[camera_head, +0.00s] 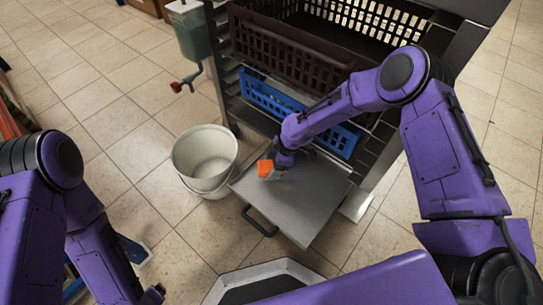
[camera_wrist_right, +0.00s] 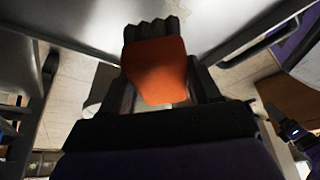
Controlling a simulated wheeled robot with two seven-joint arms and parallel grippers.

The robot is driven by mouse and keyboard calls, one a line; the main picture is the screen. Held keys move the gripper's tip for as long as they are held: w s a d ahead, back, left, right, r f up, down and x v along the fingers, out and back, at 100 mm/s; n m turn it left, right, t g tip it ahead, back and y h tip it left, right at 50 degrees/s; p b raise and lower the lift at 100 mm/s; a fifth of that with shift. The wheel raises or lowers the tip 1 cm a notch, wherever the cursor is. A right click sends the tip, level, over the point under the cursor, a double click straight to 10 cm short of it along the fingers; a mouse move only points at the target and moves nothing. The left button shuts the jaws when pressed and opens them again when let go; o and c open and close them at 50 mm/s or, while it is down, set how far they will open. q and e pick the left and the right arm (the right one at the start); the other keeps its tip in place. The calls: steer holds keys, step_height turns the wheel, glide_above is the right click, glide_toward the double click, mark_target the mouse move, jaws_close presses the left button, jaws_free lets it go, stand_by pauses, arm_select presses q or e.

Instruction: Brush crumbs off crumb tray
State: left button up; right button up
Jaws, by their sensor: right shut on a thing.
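The grey metal crumb tray (camera_head: 318,206) is pulled out from the bottom of the rack, with its dark handle (camera_head: 258,224) facing me. Faint brownish specks (camera_head: 284,186) show on it near the right gripper, too small to tell clearly. My right gripper (camera_head: 274,168) is over the far left part of the tray, shut on an orange brush (camera_head: 266,168). In the right wrist view the brush's orange block (camera_wrist_right: 157,72) sits between the dark fingers (camera_wrist_right: 160,85). I cannot tell whether the brush touches the tray.
A white bucket (camera_head: 205,158) stands on the floor just left of the tray. The rack holds a dark brown crate (camera_head: 285,52) and a blue crate (camera_head: 262,98) above the tray. A dispenser with a red-ended spout (camera_head: 190,35) hangs at the rack's left. Tiled floor lies open at left.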

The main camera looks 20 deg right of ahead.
mark_target(269, 166)
steer(key=shift+r+p, duration=1.05)
steer(key=shift+r, duration=0.6)
